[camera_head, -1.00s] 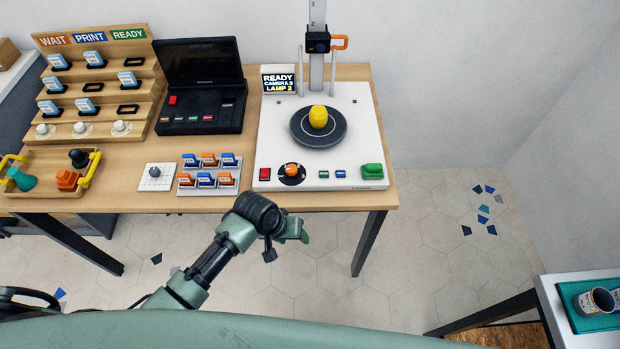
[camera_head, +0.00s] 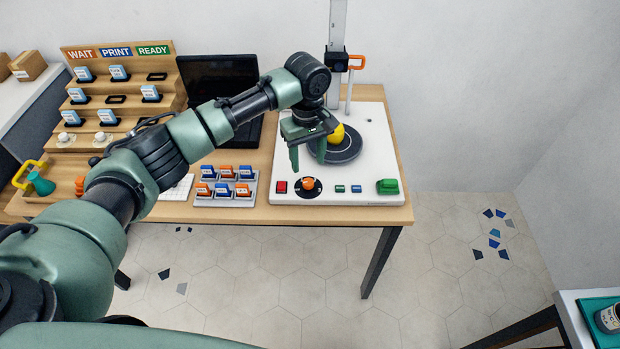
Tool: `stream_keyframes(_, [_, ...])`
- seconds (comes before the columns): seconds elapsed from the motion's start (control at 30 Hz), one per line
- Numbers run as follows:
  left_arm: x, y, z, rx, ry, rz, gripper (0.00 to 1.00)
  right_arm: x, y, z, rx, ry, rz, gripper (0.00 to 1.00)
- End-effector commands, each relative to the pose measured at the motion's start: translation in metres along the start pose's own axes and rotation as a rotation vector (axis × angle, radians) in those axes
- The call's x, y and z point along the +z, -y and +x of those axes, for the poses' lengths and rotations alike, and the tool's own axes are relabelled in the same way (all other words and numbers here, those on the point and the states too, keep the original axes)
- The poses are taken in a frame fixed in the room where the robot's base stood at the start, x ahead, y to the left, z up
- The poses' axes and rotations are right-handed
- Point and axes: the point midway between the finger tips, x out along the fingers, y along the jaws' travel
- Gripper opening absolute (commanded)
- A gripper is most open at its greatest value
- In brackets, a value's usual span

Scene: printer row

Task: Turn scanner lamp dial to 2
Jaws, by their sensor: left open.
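The scanner's white base (camera_head: 375,150) stands at the right of the wooden table. The orange lamp dial (camera_head: 308,184) sits on a black disc near the base's front edge, between a red button (camera_head: 282,187) and small blue and green buttons. My left gripper (camera_head: 308,165) hangs fingers down above and just behind the dial, open and empty, apart from the dial. My left arm hides the scanner's display. A yellow object (camera_head: 337,134) stands on the dark round turntable (camera_head: 346,149), partly behind the gripper. My right gripper is not in view.
A green button (camera_head: 387,186) is at the base's front right. A grey rack (camera_head: 226,192) of orange and blue cartridges lies left of the scanner. A stepped wooden stand (camera_head: 116,90) and a black laptop-like case (camera_head: 215,78) are behind my arm.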

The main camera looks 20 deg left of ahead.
Motion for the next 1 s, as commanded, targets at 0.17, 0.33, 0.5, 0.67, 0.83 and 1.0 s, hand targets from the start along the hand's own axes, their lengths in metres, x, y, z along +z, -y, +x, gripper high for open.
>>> stream_keyframes(0.17, [-0.001,0.001,0.019,-0.006,0.001,-0.007,0.5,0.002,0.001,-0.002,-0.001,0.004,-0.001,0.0])
stream_keyframes(0.33, [0.0,0.001,0.047,-0.004,0.001,-0.006,0.5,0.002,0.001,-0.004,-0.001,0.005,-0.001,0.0])
stream_keyframes(0.5, [0.0,0.001,0.068,-0.003,0.001,-0.005,0.5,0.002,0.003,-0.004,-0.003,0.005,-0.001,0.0])
stream_keyframes(0.67, [-0.001,0.001,0.076,-0.002,0.0,-0.004,0.5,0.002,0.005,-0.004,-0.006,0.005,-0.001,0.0])
stream_keyframes(0.83, [-0.001,0.0,0.076,-0.001,-0.001,-0.004,0.5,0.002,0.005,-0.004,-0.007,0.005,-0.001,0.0])
stream_keyframes(1.0, [0.0,0.0,0.076,-0.001,-0.001,-0.003,0.17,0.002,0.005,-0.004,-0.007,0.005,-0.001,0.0])
